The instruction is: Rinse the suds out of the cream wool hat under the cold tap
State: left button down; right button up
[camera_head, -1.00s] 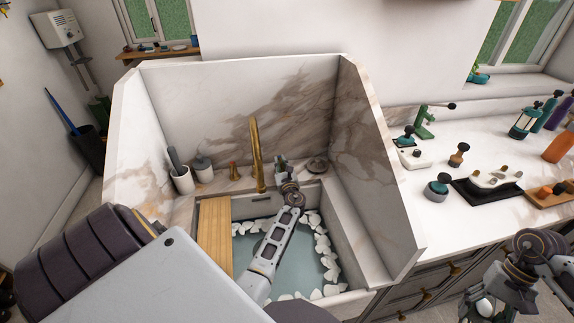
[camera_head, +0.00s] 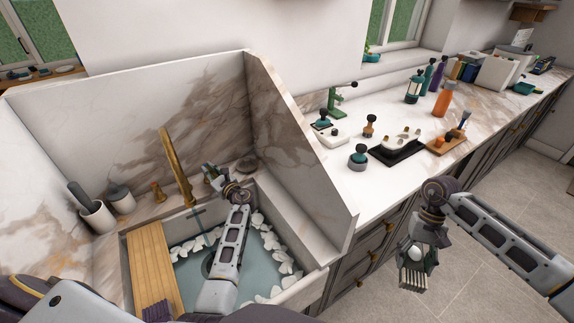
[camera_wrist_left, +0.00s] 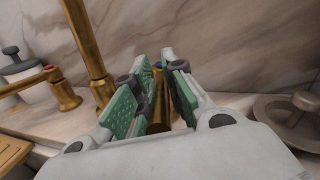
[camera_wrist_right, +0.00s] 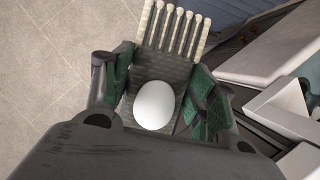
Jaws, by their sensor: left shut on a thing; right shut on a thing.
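The cream wool hat (camera_head: 412,280) hangs in my right gripper (camera_head: 418,250), away from the sink and over the floor. The right wrist view shows its ribbed end (camera_wrist_right: 178,30) and a white round bobble (camera_wrist_right: 154,105) between the fingers. My left gripper (camera_head: 214,174) is shut around the brass tap handle (camera_wrist_left: 160,108) right of the brass spout (camera_head: 176,168). The handle is mostly hidden by the fingers. A thin stream of water (camera_head: 200,225) falls from the spout into the sink water (camera_head: 188,275). White suds (camera_head: 268,242) ring the water.
Tall marble splash walls (camera_head: 300,140) stand behind and right of the sink. Bottles and small tools stand on the counter (camera_head: 350,205). The floor (camera_head: 485,290) at right is clear.

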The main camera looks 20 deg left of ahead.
pick_arm(q)
jog(key=shift+w+d+n+g+y+b, duration=0.15)
jog(key=shift+n+g+y+b, duration=0.2)
jog(key=shift+n+g, duration=0.25)
pick_arm(e)
jog(key=shift+f, duration=0.5)
pick_arm(q)
jog(key=c, duration=1.5)
grip_release()
jog(key=v, duration=0.7)
jog(key=shift+d, duration=0.2)
jog(key=shift+r, duration=0.25)
pick_arm(e)
jog(key=shift+r, duration=0.25)
